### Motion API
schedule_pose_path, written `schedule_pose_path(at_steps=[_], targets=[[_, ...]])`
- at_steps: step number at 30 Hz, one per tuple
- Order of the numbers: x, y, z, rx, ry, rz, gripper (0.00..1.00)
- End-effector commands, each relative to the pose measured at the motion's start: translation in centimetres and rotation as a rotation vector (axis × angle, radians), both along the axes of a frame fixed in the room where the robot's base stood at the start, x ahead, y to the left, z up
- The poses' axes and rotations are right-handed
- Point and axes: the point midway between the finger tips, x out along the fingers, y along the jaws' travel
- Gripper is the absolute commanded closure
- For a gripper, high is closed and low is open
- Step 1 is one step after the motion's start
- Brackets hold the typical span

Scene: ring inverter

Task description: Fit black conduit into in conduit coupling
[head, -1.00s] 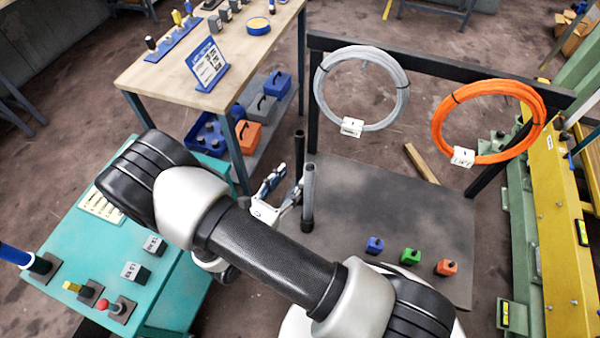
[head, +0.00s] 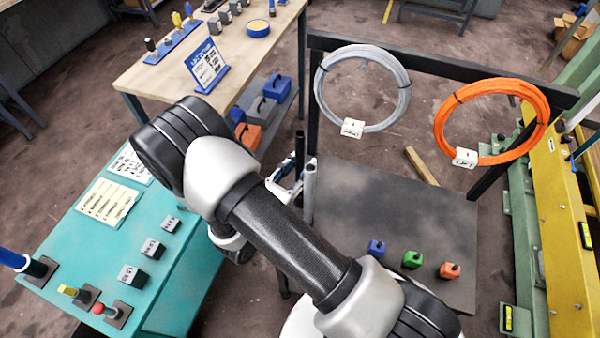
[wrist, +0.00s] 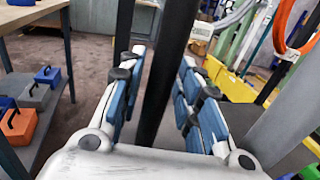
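The black conduit (head: 299,145) stands upright beside the grey table, just left of an upright grey conduit (head: 309,185). In the wrist view the black conduit (wrist: 168,75) runs between the two fingers of my gripper (wrist: 163,85). The fingers are open, with gaps visible on both sides of it. The grey conduit (wrist: 285,118) is to the right of the fingers in the wrist view. The conduit's lower end is hidden. I cannot make out the conduit coupling.
A dark frame (head: 440,66) holds a grey coil (head: 318,85) and an orange coil (head: 441,130). Several coloured blocks, including a green one (head: 411,259), sit on the grey table (head: 400,210). A teal bench (head: 70,240) is left. Toolboxes (head: 277,88) sit under the wooden table.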

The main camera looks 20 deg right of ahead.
Motion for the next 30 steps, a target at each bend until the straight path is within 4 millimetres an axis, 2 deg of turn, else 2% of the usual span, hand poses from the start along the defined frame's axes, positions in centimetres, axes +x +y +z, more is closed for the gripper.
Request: schedule_pose_path(at_steps=[2,12,23,30], targets=[[0.0,0.0,0.0,0.000,0.000,0.000,0.77],[0.0,0.0,0.0,0.000,0.000,0.000,0.99],[0.0,0.0,0.1,0.000,0.000,0.000,1.00],[0.0,0.0,2.0,0.001,-0.001,0.000,1.00]])
